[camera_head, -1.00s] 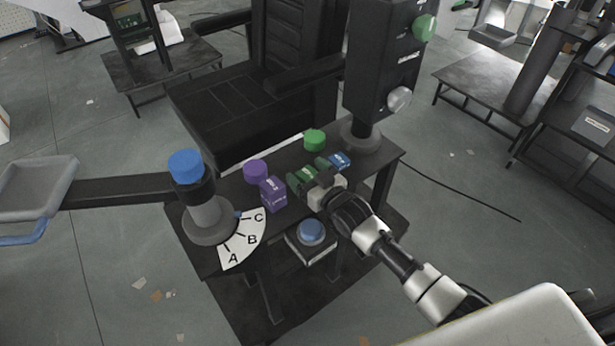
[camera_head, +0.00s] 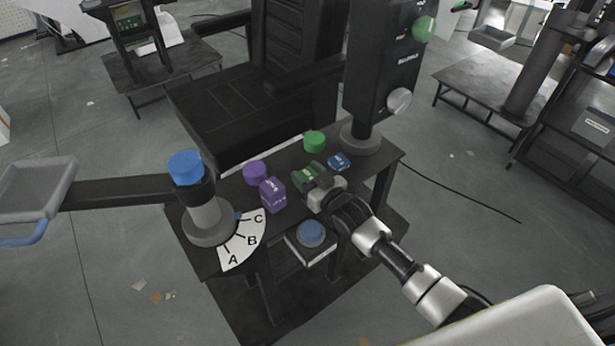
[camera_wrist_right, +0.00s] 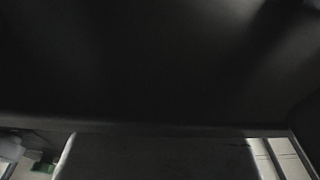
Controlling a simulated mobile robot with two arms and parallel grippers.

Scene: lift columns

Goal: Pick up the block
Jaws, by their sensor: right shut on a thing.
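A green block (camera_head: 307,171) lies on the dark table, partly covered by my right gripper (camera_head: 322,182). The right gripper is shut on the green block, at or very near the table top; I cannot tell whether the block touches it. A blue block (camera_head: 339,161) sits just right of the green one. A purple block (camera_head: 272,195) stands to the left. The right wrist view is mostly a dark surface, with a small green patch (camera_wrist_right: 42,167) at the lower left. My left gripper is not in view.
The dark table (camera_head: 373,173) also bears a green cylinder (camera_head: 314,141), a purple cylinder (camera_head: 254,172), a blue-topped post (camera_head: 186,167) with an A-B-C dial (camera_head: 243,240) and a black column (camera_head: 378,60). A blue button box (camera_head: 311,234) sits below the front edge.

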